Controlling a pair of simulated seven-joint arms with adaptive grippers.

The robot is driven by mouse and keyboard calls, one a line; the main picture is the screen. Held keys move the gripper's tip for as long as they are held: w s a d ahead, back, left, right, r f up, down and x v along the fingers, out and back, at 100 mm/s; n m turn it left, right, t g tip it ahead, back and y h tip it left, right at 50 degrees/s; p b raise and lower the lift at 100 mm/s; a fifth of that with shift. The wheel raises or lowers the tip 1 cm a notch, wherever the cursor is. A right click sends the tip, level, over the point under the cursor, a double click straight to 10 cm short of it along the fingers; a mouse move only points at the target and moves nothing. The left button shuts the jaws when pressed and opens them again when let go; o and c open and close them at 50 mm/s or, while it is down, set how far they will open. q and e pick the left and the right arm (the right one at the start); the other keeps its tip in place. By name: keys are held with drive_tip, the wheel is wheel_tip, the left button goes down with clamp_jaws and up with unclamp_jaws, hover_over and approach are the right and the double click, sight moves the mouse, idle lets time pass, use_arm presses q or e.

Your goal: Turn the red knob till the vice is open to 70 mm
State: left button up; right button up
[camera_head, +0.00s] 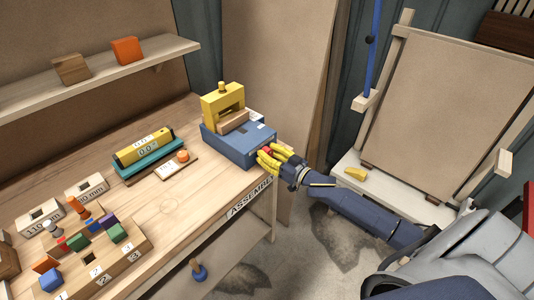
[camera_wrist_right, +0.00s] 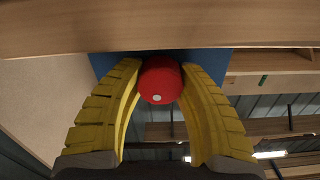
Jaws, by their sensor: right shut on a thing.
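The vice has a blue base (camera_head: 236,146) and a yellow upright frame (camera_head: 222,104), and stands at the back right of the workbench. A wooden block (camera_head: 233,121) sits in the yellow frame. The red knob (camera_head: 266,150) is on the base's right side, mostly hidden by my fingers in the head view. In the right wrist view the red knob (camera_wrist_right: 160,79) shows a white dot on its face. My right gripper (camera_head: 277,156) has yellow fingers, shut on the red knob from both sides. My left gripper is not in view. The opening's size cannot be read.
The workbench (camera_head: 172,205) carries a yellow gauge (camera_head: 143,147) on a teal base and a card on a board (camera_head: 170,167). Blocks and a numbered wooden holder (camera_head: 95,262) are at the lower left. A shelf (camera_head: 90,82) hangs behind.

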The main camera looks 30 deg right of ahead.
drive_tip(key=shift+n, duration=0.3)
drive_tip(key=shift+a+r+n, duration=0.1)
drive_tip(key=shift+n, duration=3)
drive_tip(key=o, duration=1.2)
drive_tip(key=shift+o, duration=0.2)
drive_tip(key=v, duration=1.2)
